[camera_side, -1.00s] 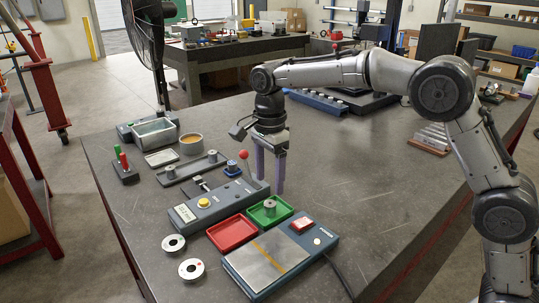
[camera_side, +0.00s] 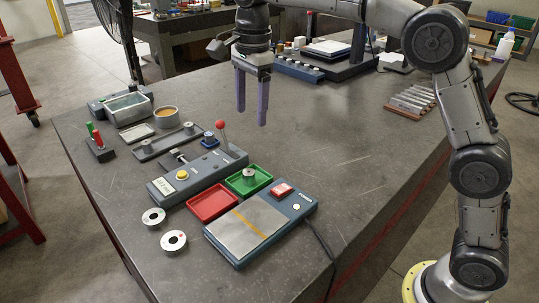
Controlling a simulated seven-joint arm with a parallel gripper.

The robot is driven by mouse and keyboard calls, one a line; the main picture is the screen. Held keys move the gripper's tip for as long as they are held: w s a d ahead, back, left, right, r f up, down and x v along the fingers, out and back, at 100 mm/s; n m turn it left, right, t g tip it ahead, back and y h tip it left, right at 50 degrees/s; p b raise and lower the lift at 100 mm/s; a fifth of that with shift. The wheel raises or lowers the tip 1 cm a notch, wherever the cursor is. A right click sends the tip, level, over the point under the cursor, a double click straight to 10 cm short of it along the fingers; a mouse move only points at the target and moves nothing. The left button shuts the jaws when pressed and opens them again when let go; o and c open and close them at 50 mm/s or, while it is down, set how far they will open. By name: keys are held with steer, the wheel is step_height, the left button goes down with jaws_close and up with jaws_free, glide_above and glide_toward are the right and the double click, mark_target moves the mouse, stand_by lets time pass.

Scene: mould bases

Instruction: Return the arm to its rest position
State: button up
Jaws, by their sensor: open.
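My gripper (camera_side: 252,108) hangs above the dark workbench (camera_side: 350,150), pointing down. Its two purple fingers are apart with nothing between them. It is behind and to the right of the lever device with a red ball knob (camera_side: 220,124), clear of it. My arm reaches in from the right, bent at the elbow.
A green tray (camera_side: 262,186) holds a grey cylinder (camera_side: 249,174) beside an empty red tray (camera_side: 213,203). A flat-plated device (camera_side: 247,225), two metal rings (camera_side: 173,240) and a metal tub (camera_side: 129,106) stand around. A slotted block (camera_side: 412,100) lies back right. The bench's right middle is clear.

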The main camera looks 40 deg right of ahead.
steer(key=s+d+r+n+t, duration=0.2)
steer(key=s+d+r, duration=0.2)
steer(key=s, duration=0.5)
steer(key=s+d+r+n+t, duration=0.1)
steer(key=s+d+r, duration=0.25)
steer(key=s, duration=0.55)
steer(key=s+d+f+n+t, duration=0.2)
steer(key=s+f+n, duration=1)
steer(key=f+n, duration=0.2)
steer(key=shift+s+f+n, duration=0.15)
steer(key=shift+s+n, duration=0.2)
steer(key=shift+n, duration=0.45)
